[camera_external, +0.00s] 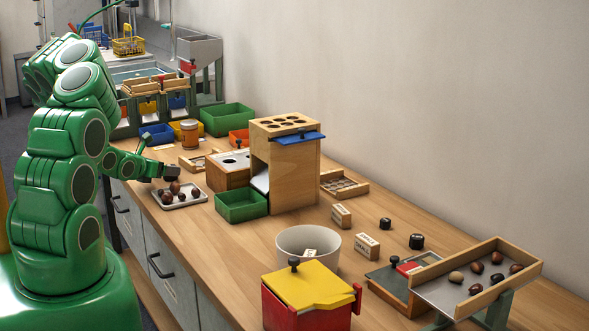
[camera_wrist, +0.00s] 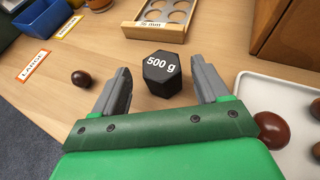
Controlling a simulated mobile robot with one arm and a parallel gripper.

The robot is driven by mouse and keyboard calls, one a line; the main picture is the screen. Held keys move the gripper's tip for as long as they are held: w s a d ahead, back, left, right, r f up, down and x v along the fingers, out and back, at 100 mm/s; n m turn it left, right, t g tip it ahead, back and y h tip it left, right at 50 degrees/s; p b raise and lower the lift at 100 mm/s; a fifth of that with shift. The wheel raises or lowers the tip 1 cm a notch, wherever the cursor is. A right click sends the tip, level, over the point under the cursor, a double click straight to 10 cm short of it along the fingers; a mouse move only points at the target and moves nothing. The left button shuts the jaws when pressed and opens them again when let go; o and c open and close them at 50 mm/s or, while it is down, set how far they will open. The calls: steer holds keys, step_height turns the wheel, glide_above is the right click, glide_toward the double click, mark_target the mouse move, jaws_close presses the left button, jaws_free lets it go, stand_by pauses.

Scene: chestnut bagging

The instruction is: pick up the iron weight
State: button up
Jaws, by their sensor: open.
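The iron weight (camera_wrist: 161,74) is a black hexagonal block marked "500 g". It stands on the wooden worktop in the wrist view, in the gap between my fingertips, with clear space on both sides. My gripper (camera_wrist: 160,76) is open, with one grey finger to the left of the weight and one to the right; neither visibly touches it. In the external view my gripper (camera_external: 157,170) is low over the counter's near edge, by the white tray. The dark shape at its tip there is too small to tell weight from fingers.
A white tray (camera_wrist: 268,82) with chestnuts lies close to my right finger. A loose chestnut (camera_wrist: 81,78) lies left of my left finger. A wooden sizing rack (camera_wrist: 131,27) stands behind the weight.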

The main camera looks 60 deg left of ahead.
mark_target(173, 165)
steer(key=shift+w+a+f, duration=0.1)
steer(key=shift+w+a, duration=0.1)
steer(key=shift+w, duration=0.4)
steer(key=shift+w+a+f, duration=0.1)
steer(key=shift+w+a, duration=0.1)
steer(key=shift+w, duration=0.35)
steer(key=shift+x, duration=1)
jaws_close()
